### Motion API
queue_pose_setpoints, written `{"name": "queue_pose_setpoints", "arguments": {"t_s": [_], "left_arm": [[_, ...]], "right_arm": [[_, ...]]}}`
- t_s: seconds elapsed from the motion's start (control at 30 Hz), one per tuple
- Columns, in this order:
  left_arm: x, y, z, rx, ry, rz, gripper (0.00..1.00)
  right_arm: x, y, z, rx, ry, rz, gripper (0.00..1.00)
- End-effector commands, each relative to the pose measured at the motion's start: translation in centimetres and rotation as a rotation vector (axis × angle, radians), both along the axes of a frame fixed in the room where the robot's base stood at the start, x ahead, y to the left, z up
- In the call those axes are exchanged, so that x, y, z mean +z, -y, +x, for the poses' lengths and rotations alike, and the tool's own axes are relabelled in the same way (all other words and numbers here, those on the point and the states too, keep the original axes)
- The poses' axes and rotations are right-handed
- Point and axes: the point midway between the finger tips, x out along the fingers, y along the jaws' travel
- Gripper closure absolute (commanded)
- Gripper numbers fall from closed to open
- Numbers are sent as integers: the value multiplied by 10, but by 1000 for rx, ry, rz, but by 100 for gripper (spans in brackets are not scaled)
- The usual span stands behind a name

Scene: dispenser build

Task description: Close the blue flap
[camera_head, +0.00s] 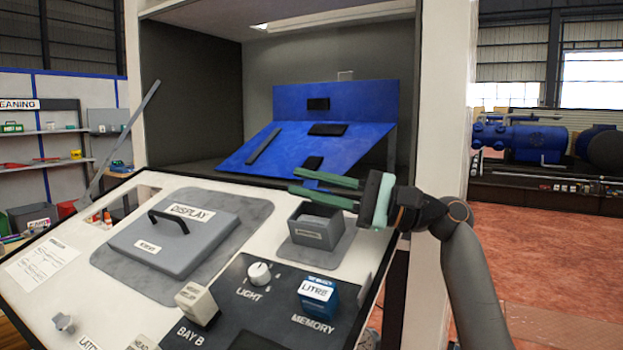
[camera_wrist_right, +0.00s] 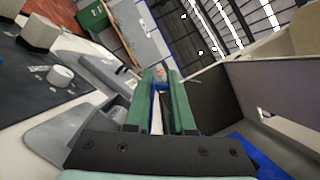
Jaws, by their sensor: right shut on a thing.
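The blue flap (camera_head: 330,142) slopes forward inside the grey bay above the white panel, with black pieces on its face. A blue upright board (camera_head: 355,97) stands behind it. My right gripper (camera_head: 305,183) is at the flap's front edge, coming from the right. The fingers hide some of this part. My left gripper is not in view.
Below the bay, the tilted white panel (camera_head: 75,215) carries a grey display lid (camera_head: 180,235), a grey open box (camera_head: 315,226), a light knob (camera_head: 259,274) and a blue memory block (camera_head: 317,293). A slanted grey bar (camera_head: 125,140) stands at left. Red floor is clear at right.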

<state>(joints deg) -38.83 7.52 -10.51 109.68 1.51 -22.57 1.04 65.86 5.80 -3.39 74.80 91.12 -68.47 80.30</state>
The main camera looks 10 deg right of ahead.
Motion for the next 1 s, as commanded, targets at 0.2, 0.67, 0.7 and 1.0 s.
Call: {"name": "queue_pose_setpoints", "arguments": {"t_s": [0.2,0.67,0.7,1.0], "left_arm": [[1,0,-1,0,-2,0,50],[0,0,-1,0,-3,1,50],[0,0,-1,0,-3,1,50],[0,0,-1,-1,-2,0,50]], "right_arm": [[2,1,0,-6,24,-11,100],[1,1,0,-4,23,-11,63],[1,1,-1,-4,23,-12,58],[0,0,-1,-1,21,-12,52]]}}
